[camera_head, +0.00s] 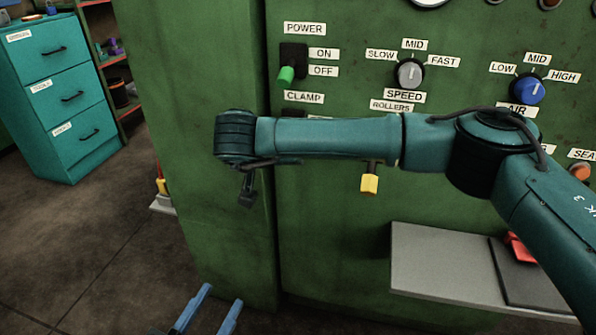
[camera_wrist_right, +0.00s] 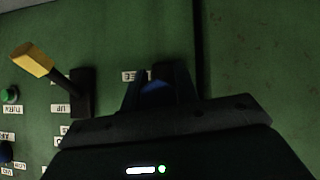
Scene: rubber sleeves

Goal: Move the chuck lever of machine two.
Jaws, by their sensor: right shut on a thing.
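The green machine panel (camera_head: 330,215) has a lever slot (camera_head: 293,116) under the CLAMP label, mostly hidden behind my right arm. I see no label that reads chuck. In the right wrist view, my right gripper (camera_wrist_right: 155,92) is shut at a dark slot beside the machine edge, on what looks like the clamp lever; the lever itself is hidden. My left gripper (camera_head: 207,313) is open and empty, low in front of the machine.
A yellow-handled lever (camera_head: 370,183) stands close to my right arm; it also shows in the right wrist view (camera_wrist_right: 33,60). A green power switch (camera_head: 287,74), a speed knob (camera_head: 410,73) and a blue air knob (camera_head: 527,89) are above. A grey shelf (camera_head: 440,265) juts out below.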

